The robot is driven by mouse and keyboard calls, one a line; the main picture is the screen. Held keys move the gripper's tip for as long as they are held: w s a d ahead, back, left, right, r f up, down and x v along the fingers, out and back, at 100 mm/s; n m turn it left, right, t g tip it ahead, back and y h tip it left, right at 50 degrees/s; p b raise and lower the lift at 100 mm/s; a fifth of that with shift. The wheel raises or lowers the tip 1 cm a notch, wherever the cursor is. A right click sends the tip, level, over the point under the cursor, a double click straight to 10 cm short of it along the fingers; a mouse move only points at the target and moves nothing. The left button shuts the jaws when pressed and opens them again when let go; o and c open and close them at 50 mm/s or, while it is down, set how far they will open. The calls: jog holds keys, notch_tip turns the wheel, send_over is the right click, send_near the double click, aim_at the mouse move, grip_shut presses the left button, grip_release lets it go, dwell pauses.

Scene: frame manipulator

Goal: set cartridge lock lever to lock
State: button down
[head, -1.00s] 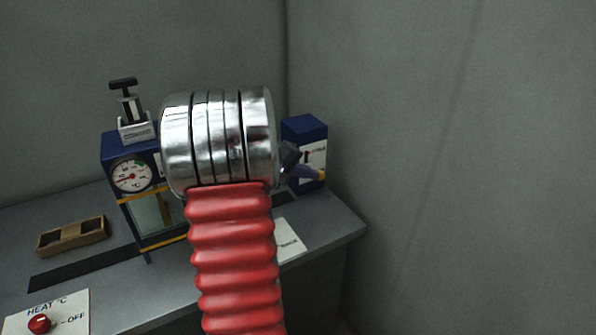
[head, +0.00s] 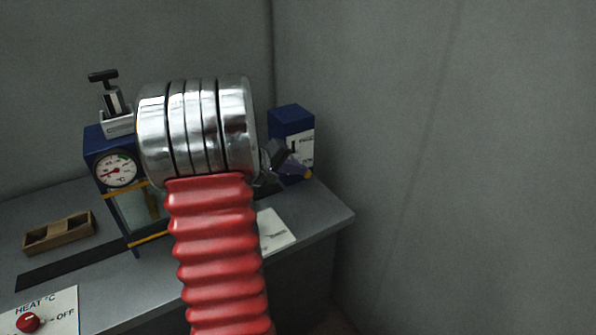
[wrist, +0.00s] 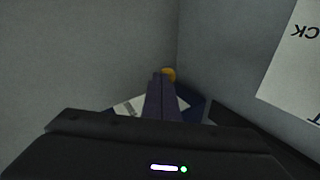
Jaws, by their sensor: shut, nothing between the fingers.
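A blue box (head: 292,120) with a white front panel (head: 301,149) stands at the right rear of the table in the head view. The panel bears a dark upright mark and small print I cannot read. My gripper (head: 297,171) is in front of the box's lower part, its fingers shut and empty. In the wrist view the fingers (wrist: 162,98) are together, with a round yellow piece (wrist: 168,74) at their tips. I cannot tell whether it is the lever's knob or touches them. A white label (wrist: 298,65) reading "CK" upside down is at right. No lever is clearly visible.
A blue frame with a dial gauge (head: 115,170) and a T-handled clamp (head: 110,103) stands left of my arm. A wooden tray (head: 59,232), a heat panel (head: 45,312) and a white sheet (head: 275,231) lie on the table. Grey walls close in behind.

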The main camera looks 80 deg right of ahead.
jog(key=shift+r, duration=0.4)
jog(key=shift+a, duration=0.1)
jog(key=s+a+f+v, duration=0.1)
jog(key=a+v, duration=0.1)
jog(key=v, duration=1.1)
jog(key=shift+a, duration=0.35)
jog(key=shift+s, duration=0.1)
dwell(0.3)
